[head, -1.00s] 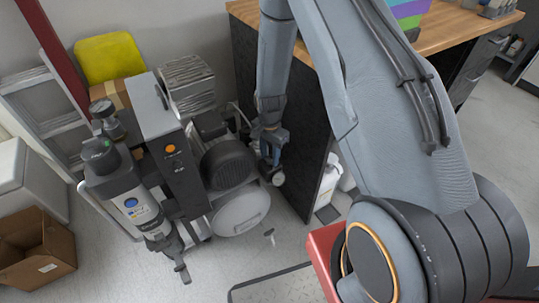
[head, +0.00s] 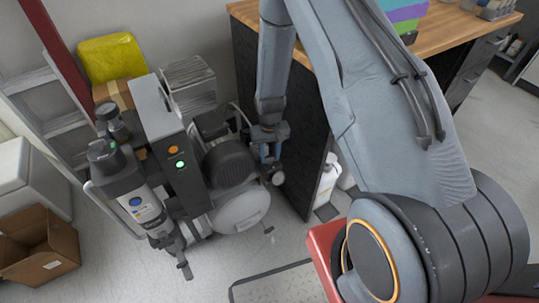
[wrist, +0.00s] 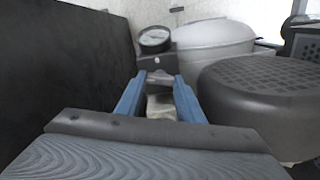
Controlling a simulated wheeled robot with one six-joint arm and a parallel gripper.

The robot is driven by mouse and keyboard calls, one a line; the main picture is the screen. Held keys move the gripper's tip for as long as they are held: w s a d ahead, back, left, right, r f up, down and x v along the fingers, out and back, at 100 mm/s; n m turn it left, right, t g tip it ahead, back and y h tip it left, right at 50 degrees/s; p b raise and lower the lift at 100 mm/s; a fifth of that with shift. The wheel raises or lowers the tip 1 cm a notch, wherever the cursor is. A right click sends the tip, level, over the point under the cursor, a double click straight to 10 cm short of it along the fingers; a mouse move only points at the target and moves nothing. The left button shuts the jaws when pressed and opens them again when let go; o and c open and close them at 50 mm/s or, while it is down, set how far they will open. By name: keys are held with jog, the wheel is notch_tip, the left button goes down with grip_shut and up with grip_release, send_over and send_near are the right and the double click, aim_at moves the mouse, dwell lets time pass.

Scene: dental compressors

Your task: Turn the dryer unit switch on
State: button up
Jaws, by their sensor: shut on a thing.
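The compressor unit has a tall dark box (head: 184,185) with an orange indicator (head: 173,150) and a lit green indicator (head: 180,165) on its front. In the wrist view, my gripper's blue fingers (wrist: 157,93) are shut on a small pale switch part (wrist: 160,106) just below a dark bracket. A round gauge (wrist: 154,40) stands right beyond the fingertips. The switch's own position is hidden between the fingers.
A ribbed dark motor cover (wrist: 262,92) is close on the right of my gripper, with a pale tank (wrist: 213,40) beyond. The dark cabinet side (wrist: 65,70) is close on the left. An open cardboard box (head: 40,243) lies at the lower left.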

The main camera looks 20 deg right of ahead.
aim_at(270, 159)
jog(key=shift+n, duration=1.7)
jog(key=o, duration=1.1)
jog(key=shift+c, duration=0.2)
jog(key=shift+r, duration=3.95)
